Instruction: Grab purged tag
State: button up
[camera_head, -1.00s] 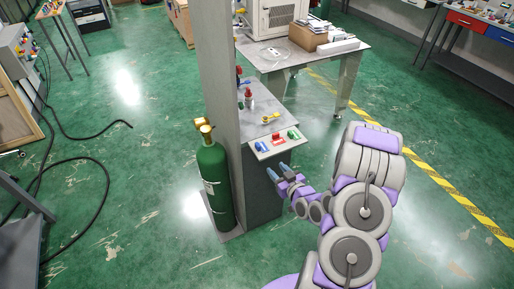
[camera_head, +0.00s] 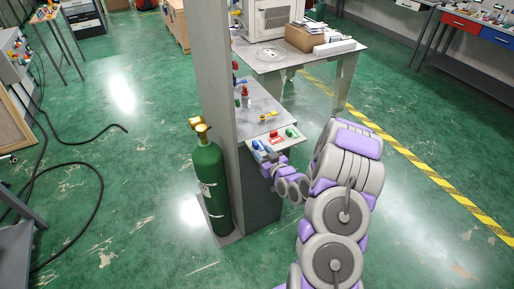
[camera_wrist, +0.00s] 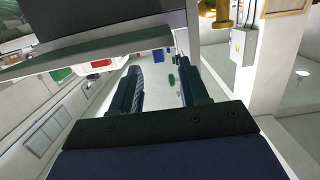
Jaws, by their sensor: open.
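A small pale panel (camera_head: 288,143) on the front of the grey cabinet carries a red tag-like piece (camera_head: 277,139) and a green one (camera_head: 291,132). Their labels are too small to read, so I cannot tell which is the purged tag. My gripper (camera_head: 263,152) is at the panel's left end, where blue shows near the fingertips. In the wrist view my gripper (camera_wrist: 158,88) is open with nothing between its fingers nearby. Red (camera_wrist: 101,63) and green (camera_wrist: 61,73) pieces show to the left there, and a small blue piece (camera_wrist: 157,55) shows beyond the fingers.
A green gas cylinder (camera_head: 208,190) stands left of the cabinet, beside a tall grey panel (camera_head: 218,90). Red bottles and a yellow item (camera_head: 268,116) sit on the cabinet top. A table (camera_head: 335,52) with a box stands behind.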

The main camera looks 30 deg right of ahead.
aim_at(257, 146)
jog(key=shift+w+f+b, duration=0.2)
jog(key=shift+w+b, duration=0.3)
jog(key=shift+w, duration=1.2)
jog(key=shift+w+f+b, duration=0.2)
jog(key=shift+w+b, duration=0.25)
jog(key=shift+w, duration=1.25)
jog(key=shift+c, duration=0.3)
grip_shut()
